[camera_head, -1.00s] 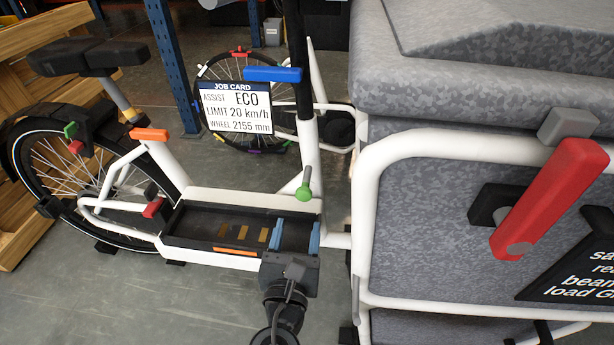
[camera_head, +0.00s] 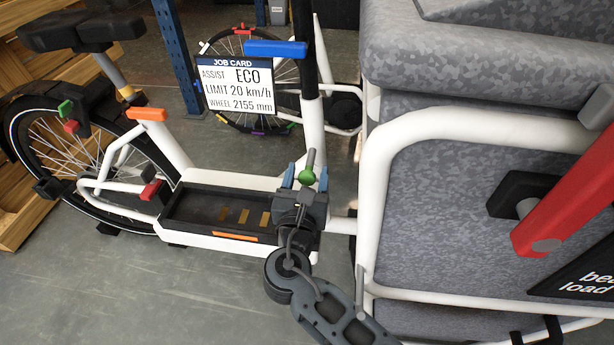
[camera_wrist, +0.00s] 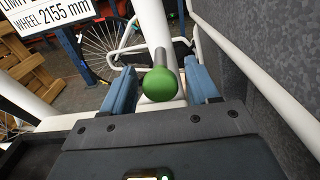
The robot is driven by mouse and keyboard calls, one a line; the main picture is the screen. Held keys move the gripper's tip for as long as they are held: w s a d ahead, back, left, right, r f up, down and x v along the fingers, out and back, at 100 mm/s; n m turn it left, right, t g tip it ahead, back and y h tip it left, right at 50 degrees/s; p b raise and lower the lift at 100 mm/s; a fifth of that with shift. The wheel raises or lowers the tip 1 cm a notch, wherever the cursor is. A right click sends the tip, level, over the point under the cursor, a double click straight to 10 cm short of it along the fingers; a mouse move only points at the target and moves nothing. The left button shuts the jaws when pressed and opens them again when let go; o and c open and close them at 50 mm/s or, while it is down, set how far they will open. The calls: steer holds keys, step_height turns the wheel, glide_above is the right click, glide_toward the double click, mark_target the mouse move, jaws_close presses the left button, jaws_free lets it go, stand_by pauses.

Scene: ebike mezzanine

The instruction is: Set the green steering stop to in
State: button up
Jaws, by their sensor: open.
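The green steering stop (camera_head: 307,177) is a round green knob on a grey pin, set by the base of the white steering tube. My gripper (camera_head: 305,174) is open, with its two blue fingers around the knob. In the wrist view the green knob (camera_wrist: 160,84) sits between the blue fingers of my gripper (camera_wrist: 160,88), with a visible gap on each side. The grey pin runs away from the knob toward the top. The pin's far end cannot be made out clearly.
The job card (camera_head: 237,84) hangs behind on the left. The black tray (camera_head: 215,208) of the white bike frame lies left of my gripper. The grey cargo box (camera_head: 480,170) with its white rail (camera_head: 375,190) and red lever (camera_head: 570,195) stands close on the right.

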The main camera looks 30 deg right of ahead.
steer(key=shift+c, duration=0.2)
jaws_close()
stand_by(0.3)
